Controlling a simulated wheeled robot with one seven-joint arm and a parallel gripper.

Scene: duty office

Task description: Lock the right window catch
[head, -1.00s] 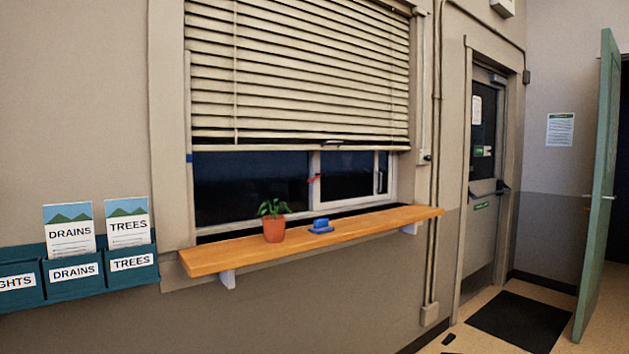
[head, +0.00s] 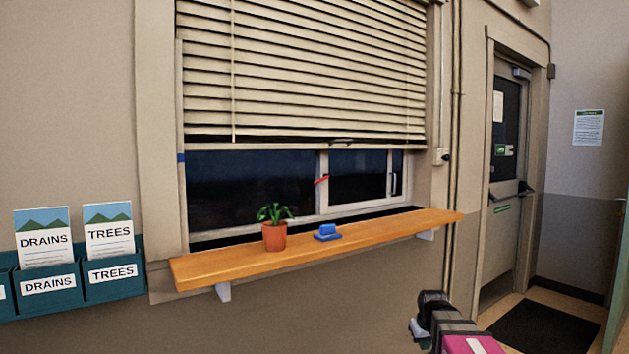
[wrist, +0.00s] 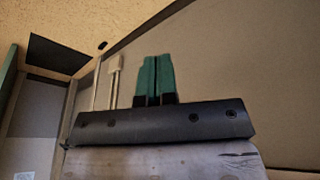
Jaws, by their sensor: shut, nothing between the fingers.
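The window (head: 250,185) is behind the sill shelf, its lower part showing under the blind. A small red lever (head: 321,180) sits on the upright between the two panes, tilted up to the right. A pale upright handle (head: 391,183) shows at the window's right side. I cannot tell from this distance whether either is locked. My gripper's teal fingers (wrist: 154,60) are together and empty in the wrist view, pointing along the wall with floor beyond. No catch shows in the wrist view. Part of my arm shows low right in the head view, well below the shelf and apart from the window.
A wooden shelf (head: 330,248) juts out below the window. On it stand a potted plant (head: 274,232) and a blue object (head: 327,233). The lowered blind (head: 300,75) ends just above the red lever. Leaflet holders (head: 50,283) hang at left; a door (head: 503,180) is at right.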

